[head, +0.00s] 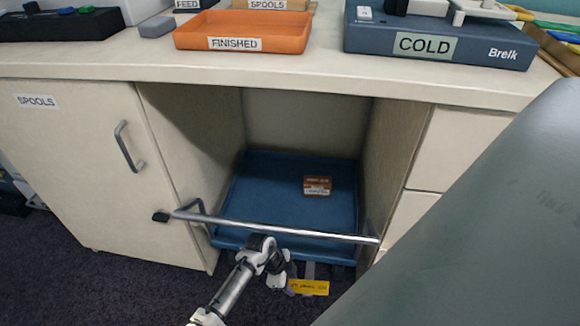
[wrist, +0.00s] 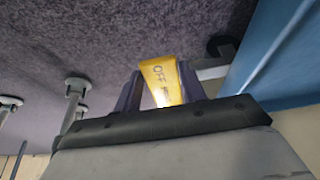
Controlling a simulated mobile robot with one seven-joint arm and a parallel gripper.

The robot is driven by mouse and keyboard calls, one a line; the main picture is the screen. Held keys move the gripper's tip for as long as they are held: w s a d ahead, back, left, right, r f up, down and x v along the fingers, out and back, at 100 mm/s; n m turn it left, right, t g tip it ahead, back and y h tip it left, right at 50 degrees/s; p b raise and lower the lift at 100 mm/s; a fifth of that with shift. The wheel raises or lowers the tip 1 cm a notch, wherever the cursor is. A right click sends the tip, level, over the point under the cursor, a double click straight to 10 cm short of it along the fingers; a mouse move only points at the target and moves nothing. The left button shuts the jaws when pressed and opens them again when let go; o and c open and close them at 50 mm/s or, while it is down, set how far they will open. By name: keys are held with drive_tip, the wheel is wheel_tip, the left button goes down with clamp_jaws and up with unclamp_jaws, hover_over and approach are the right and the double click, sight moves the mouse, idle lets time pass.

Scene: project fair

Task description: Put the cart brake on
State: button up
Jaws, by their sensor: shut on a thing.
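The cart is a low blue tray (head: 240,215) with a metal push bar (head: 290,231) across its front, standing in the open recess under the counter. A yellow brake tab (head: 308,287) sits low at the cart's front, just above the floor. In the wrist view the yellow tab (wrist: 160,75) shows the word OFF, with more lettering partly hidden below it. My gripper (head: 283,279) is low in front of the cart, below the bar. Its two dark fingers are on either side of the tab and shut on it.
A small brown box (head: 317,186) lies on the cart's tray. A SPOOLS cabinet door (head: 85,165) is on the left and drawers (head: 465,150) on the right. An orange FINISHED tray (head: 240,32) and a COLD unit (head: 435,45) stand on the counter. Dark carpet (head: 90,270) is clear at front left.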

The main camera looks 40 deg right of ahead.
drive_tip(key=p, duration=0.1)
drive_tip(key=r+t+y+p, duration=0.1)
drive_tip(key=p, duration=0.1)
drive_tip(key=shift+s+d+r+p, duration=0.15)
drive_tip(key=shift+s+r+p, duration=0.1)
drive_tip(key=shift+r+p, duration=0.05)
drive_tip(key=t+p, duration=0.1)
drive_tip(key=y+p, duration=0.1)
drive_tip(key=shift+s+d+r+t+p, duration=0.15)
drive_tip(key=shift+t+p, duration=0.25)
drive_tip(key=o, duration=1)
